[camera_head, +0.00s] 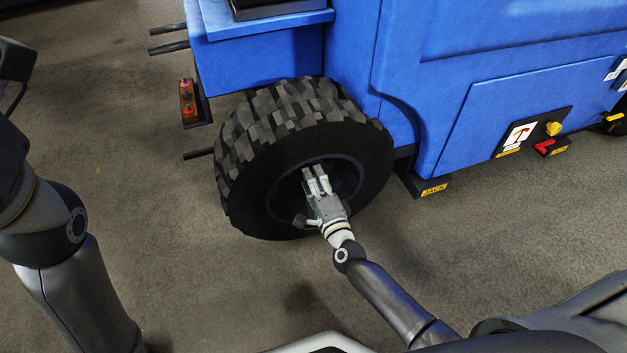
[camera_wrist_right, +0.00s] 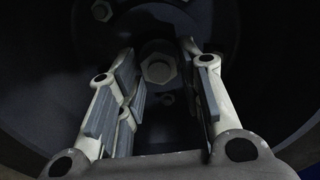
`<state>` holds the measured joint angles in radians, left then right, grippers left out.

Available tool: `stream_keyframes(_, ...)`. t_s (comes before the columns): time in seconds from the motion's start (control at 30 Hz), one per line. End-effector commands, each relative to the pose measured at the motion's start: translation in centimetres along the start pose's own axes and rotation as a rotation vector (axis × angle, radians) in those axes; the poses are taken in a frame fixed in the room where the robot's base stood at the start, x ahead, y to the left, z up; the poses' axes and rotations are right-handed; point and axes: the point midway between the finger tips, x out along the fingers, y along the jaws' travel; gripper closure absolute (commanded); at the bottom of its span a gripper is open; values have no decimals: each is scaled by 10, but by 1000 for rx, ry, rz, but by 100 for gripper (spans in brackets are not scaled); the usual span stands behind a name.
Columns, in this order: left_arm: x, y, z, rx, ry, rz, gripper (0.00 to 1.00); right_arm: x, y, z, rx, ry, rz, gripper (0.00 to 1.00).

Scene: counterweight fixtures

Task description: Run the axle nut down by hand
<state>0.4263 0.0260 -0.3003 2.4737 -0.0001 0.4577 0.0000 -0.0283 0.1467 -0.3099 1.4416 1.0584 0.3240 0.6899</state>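The axle nut (camera_wrist_right: 158,69) is a pale grey hex nut at the centre of the dark wheel hub in the right wrist view. My right gripper (camera_head: 316,172) reaches into the hub of the big black tyre (camera_head: 290,130) in the head view. Its two fingers (camera_wrist_right: 160,58) stand apart on either side of the nut, with dark gaps between pads and nut. I cannot tell how deep the nut sits relative to the fingertips. In the head view the nut is hidden behind the gripper. My left arm is at the left edge; its gripper does not show.
The wheel is on a blue vehicle (camera_head: 290,60). A dark block with a yellow "JACK" label (camera_head: 434,189) sticks out low, right of the tyre. A panel with a yellow knob (camera_head: 553,128) and a red handle (camera_head: 545,147) is further right. The floor around is clear.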

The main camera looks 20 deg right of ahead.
Motion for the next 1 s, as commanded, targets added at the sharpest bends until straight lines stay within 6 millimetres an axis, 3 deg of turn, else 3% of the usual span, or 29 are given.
stream_keyframes(0.07, 0, 0, 0, 0, -2, 2, 60, 0, 0, 0, 0, 0, 0, 52)
stream_keyframes(0.5, 1, -1, 2, 1, -6, -1, 60, 0, -1, 0, -40, -1, 0, 52)
stream_keyframes(1.0, 12, -2, 3, 0, -2, -1, 60, 0, -3, 1, -532, -2, -1, 52)
